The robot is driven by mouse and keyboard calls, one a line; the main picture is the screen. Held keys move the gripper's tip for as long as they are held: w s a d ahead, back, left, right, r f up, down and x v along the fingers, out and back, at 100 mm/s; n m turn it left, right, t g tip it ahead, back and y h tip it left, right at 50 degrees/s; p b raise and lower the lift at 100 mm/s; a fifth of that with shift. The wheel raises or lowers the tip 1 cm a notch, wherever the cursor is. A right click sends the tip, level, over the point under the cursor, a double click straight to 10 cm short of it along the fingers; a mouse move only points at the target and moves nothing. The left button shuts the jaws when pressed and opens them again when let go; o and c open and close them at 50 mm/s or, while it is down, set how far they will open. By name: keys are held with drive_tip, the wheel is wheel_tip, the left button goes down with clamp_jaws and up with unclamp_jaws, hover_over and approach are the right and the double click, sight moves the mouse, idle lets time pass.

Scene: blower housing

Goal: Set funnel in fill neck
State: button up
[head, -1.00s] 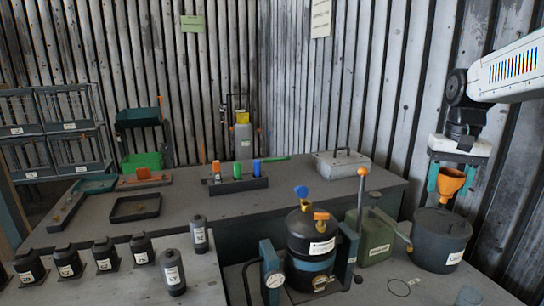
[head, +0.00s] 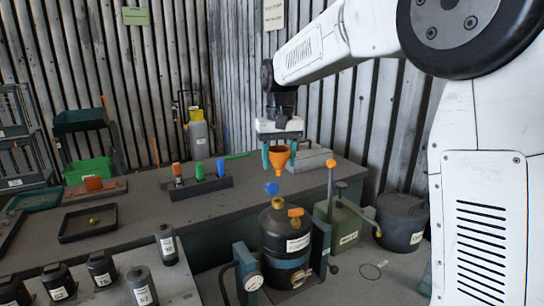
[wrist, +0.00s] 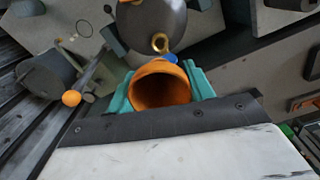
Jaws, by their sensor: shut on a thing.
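The orange funnel (head: 279,157) is upright between the teal fingers of my gripper (head: 279,160), which is shut on it. In the wrist view the funnel (wrist: 161,88) shows its wide mouth, and it hides what lies straight below. The brass fill neck (head: 278,203) is on top of the black tank (head: 287,237). A blue piece (head: 271,188) stands at the neck. In the head view the funnel is above the neck with a visible gap. In the wrist view the neck's ring (wrist: 160,43) shows beyond the funnel, apart from it.
An orange handle (head: 295,212) sticks up beside the neck. A green box (head: 339,228) with an orange-knobbed lever (head: 331,164) and a grey drum (head: 402,222) stand to the right. A gauge (head: 253,282) is at the tank's left. Black bottles stand on the left bench.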

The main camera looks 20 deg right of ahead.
drive_tip(key=shift+s+f, duration=0.1)
drive_tip(key=shift+f, duration=3.25)
drive_tip(key=shift+f, duration=0.55)
drive_tip(key=shift+f, duration=0.25)
drive_tip(key=shift+f, duration=0.1)
drive_tip(key=shift+f, duration=0.35)
drive_tip(key=shift+f, duration=0.15)
drive_tip(key=o, duration=1.3)
